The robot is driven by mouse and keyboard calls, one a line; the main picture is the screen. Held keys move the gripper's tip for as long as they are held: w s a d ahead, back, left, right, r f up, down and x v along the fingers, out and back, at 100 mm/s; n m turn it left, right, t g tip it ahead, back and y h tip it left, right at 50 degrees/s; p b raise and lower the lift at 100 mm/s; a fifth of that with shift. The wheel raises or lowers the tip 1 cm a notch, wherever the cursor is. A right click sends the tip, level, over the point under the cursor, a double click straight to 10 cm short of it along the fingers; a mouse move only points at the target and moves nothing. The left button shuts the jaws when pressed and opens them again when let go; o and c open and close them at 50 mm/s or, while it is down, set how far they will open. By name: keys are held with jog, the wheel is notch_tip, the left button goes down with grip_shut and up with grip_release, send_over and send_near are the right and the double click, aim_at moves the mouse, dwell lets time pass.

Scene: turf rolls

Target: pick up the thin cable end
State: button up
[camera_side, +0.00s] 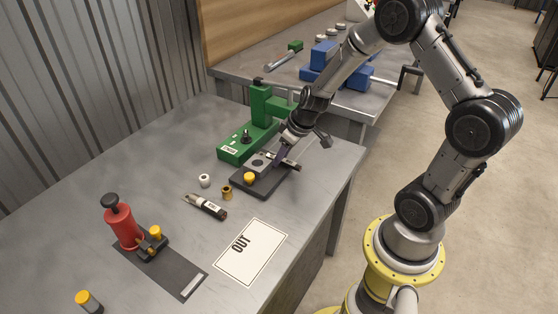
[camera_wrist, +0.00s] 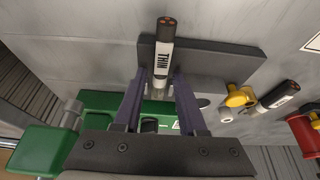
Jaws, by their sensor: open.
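The thin cable end (camera_wrist: 163,58) is a short dark cylinder with a white label reading THIN and a dark tip with copper-coloured dots. In the wrist view it lies between the two fingers of my gripper (camera_wrist: 158,82), which are apart on either side of it. In the side view my gripper (camera_side: 281,152) is low over a dark base plate (camera_side: 262,184), and the cable end (camera_side: 291,164) shows beside the fingers. Whether a finger touches it, I cannot tell.
A green press (camera_side: 262,105) stands just behind. Another labelled cable end (camera_side: 207,206), a white ring (camera_side: 205,180) and a brass ring (camera_side: 227,192) lie in front. A card marked OUT (camera_side: 262,262) lies clear near the edge.

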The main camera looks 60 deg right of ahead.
grip_shut()
jog(key=shift+r, duration=0.15)
